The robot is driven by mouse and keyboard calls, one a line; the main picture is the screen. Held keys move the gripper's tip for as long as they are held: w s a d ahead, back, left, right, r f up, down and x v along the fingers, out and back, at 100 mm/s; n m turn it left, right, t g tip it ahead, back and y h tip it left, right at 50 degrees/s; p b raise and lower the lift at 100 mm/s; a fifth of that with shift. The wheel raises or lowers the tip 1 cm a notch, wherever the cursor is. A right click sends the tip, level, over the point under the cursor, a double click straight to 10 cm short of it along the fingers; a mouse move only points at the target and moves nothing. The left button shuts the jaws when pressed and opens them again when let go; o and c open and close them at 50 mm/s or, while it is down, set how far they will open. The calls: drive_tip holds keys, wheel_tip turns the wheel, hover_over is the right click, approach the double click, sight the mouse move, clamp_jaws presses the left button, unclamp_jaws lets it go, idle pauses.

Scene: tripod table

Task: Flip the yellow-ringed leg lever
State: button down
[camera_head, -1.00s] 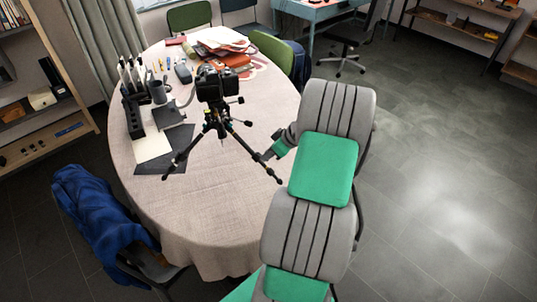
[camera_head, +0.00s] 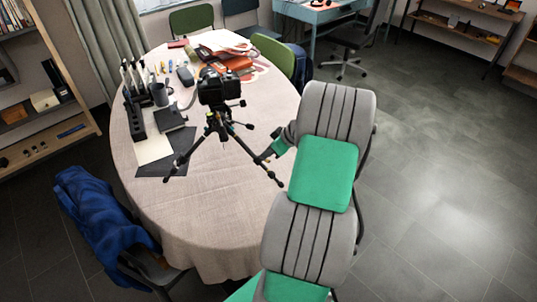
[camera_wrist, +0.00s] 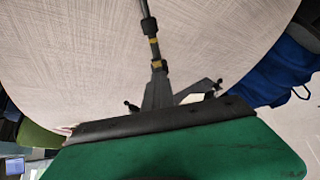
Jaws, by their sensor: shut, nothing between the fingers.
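The black tripod (camera_head: 216,121) stands on the table with a camera (camera_head: 214,88) on its head. One of its legs (camera_head: 249,154) slants down to the right, towards my arm. In the wrist view a dark leg (camera_wrist: 147,22) runs down the middle, with yellow rings (camera_wrist: 157,64) on its joints. My gripper (camera_head: 262,158) is shut and empty beside this leg. In the wrist view my gripper's tips (camera_wrist: 158,76) are right by the lower yellow ring. I cannot tell whether they touch. The lever itself is too small to make out.
A black organiser (camera_head: 134,118), a mug (camera_head: 160,94) and dark sheets lie left of the tripod. Papers and an orange bag (camera_head: 232,63) are behind it. A chair with a blue jacket (camera_head: 95,215) stands front left.

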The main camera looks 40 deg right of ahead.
drive_tip(key=shift+w+r, duration=0.15)
drive_tip(key=shift+w, duration=0.05)
idle(0.3)
drive_tip(key=shift+w+a+r, duration=0.15)
drive_tip(key=shift+w, duration=0.1)
drive_tip(key=c, duration=2.2)
unclamp_jaws()
drive_tip(key=c, duration=1.9)
unclamp_jaws()
drive_tip(key=shift+r, duration=0.15)
drive_tip(key=p+v, duration=0.2)
drive_tip(key=v, duration=0.4)
